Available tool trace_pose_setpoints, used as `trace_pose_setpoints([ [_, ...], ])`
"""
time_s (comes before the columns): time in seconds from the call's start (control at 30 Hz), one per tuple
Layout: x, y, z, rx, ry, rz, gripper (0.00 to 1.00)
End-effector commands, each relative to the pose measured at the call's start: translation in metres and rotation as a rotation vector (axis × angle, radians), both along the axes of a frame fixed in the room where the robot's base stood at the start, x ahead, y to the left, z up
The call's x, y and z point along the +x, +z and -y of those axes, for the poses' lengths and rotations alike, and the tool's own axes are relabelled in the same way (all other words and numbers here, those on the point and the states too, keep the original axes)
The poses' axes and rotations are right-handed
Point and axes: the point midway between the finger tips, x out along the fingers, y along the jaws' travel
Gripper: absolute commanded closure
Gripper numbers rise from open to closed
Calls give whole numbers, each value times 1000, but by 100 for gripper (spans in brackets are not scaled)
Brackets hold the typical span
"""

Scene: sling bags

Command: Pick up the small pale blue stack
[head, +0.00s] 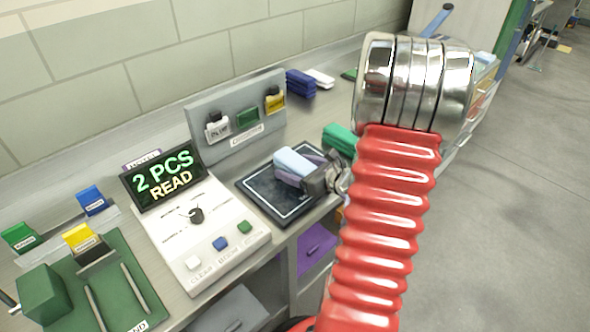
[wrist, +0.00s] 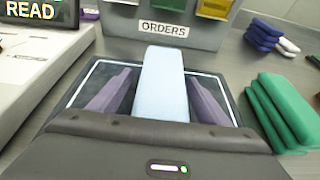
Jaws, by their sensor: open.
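The small pale blue stack (head: 293,162) lies on a dark pad with a white outline (head: 262,202), at the centre of the head view. It also shows in the wrist view (wrist: 163,85), long side pointing away from me. My gripper (head: 310,172) is at the pad; in the wrist view its two purple-grey fingers (wrist: 160,98) stand apart, one on each side of the stack. The gripper is open. A gap shows between the stack and each finger. The near end of the stack is hidden by the gripper body.
A green stack (wrist: 281,112) lies right of the pad. Blue (head: 300,83) and white (head: 320,78) stacks lie farther back. A grey "ORDERS" holder (head: 235,116) stands behind the pad. A console (head: 203,228) with a screen reading "2 PCS READ" (head: 163,176) stands left.

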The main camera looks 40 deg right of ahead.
Motion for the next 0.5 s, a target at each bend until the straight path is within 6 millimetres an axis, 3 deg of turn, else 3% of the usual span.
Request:
trace_pose_setpoints([
  [0.07,0,0,0,0,0,0,30],
  [0.5,0,0,0,0,0,0,60],
])
